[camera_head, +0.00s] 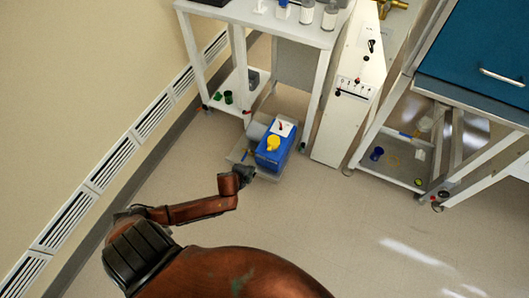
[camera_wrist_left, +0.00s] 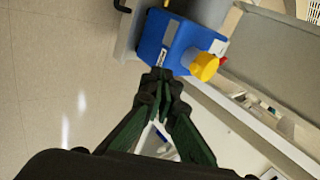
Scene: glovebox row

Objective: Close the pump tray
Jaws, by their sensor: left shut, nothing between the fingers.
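The pump tray (camera_head: 267,177) is a flat grey tray low by the floor, pulled out in front of the white table. A blue pump box (camera_head: 272,160) with a yellow cap (camera_head: 273,142) stands on it. My left gripper (camera_head: 246,174) is at the tray's near left edge, shut and empty. In the left wrist view the closed fingertips (camera_wrist_left: 160,76) are right by the blue box (camera_wrist_left: 165,38), and the yellow cap (camera_wrist_left: 204,66) is to their right. I cannot tell whether they touch the box or tray. My right gripper is out of view.
The white table (camera_head: 275,22) stands behind the tray, with bottles on top and a green cup (camera_head: 228,97) on its lower shelf. A white cabinet (camera_head: 345,115) stands to the right. A wall with vents (camera_head: 115,163) runs along the left. The floor in front is clear.

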